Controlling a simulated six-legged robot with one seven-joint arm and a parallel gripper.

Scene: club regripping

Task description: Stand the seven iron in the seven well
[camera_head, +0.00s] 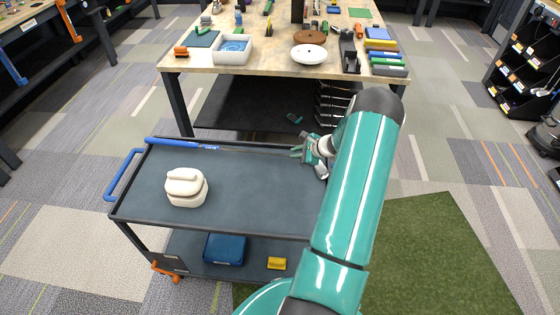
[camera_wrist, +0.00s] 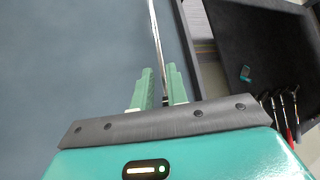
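A long club lies along the far edge of the dark cart top (camera_head: 250,185). Its blue grip (camera_head: 185,144) is at the left, and its thin shaft runs right toward my gripper (camera_head: 303,152). In the wrist view the metal shaft (camera_wrist: 156,35) runs from the top edge down between the green fingers of my gripper (camera_wrist: 161,78). The fingers are a little apart, with a gap beside the shaft, so they look open around or just above it. The club's head and number are hidden or too small to read. I cannot pick out the seven well.
A white lidded object (camera_head: 186,188) stands on the cart's left. Behind is a workbench (camera_head: 275,75) with several items.

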